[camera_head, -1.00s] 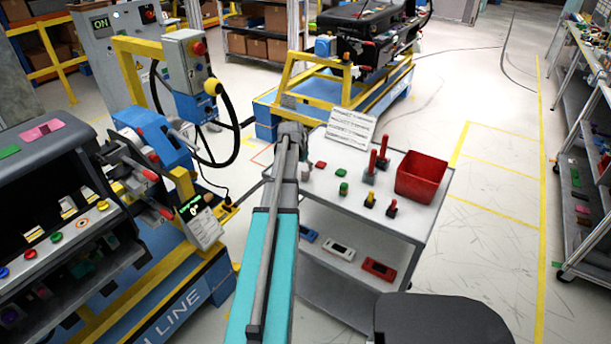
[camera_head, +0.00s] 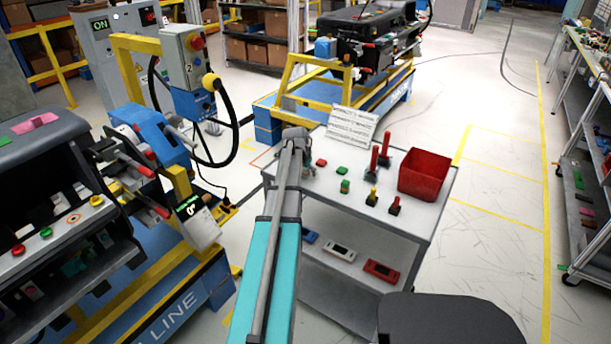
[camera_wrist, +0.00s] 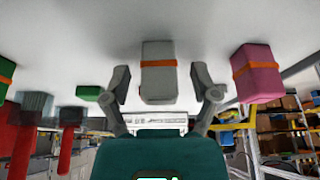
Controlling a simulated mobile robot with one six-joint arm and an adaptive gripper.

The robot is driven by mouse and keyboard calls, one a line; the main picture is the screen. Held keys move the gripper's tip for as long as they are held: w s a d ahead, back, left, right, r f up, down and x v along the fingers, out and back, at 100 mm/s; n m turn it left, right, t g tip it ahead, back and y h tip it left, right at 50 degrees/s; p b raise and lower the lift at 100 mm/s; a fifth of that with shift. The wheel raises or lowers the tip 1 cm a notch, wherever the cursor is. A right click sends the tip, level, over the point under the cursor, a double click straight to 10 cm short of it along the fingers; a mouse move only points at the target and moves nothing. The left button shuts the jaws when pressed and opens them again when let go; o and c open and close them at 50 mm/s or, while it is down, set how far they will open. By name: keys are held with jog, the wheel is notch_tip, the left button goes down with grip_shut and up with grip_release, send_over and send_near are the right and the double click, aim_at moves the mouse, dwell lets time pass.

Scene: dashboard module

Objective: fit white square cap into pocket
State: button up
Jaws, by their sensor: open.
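In the wrist view, a pale grey-white block (camera_wrist: 158,85) with an orange band stands on a light surface, which appears at the top of the picture. My gripper (camera_wrist: 159,80) is open, with one finger on each side of this block and gaps visible between. I take this block to be the white square cap. In the head view my gripper (camera_head: 296,150) is over the back left part of the cart top, and the cap is hidden there. The dashboard module (camera_head: 45,170) is at the left edge; I cannot make out which opening is the pocket.
A pink block (camera_wrist: 255,75) stands beside the right finger, and a green block (camera_wrist: 88,93) is to the left. The cart (camera_head: 420,215) also carries a red bin (camera_head: 423,175), a tilted white sheet (camera_head: 351,125), red-handled items (camera_head: 373,160) and small caps (camera_head: 321,162).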

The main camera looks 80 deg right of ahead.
dwell(0.5)
jog(key=c, duration=0.9)
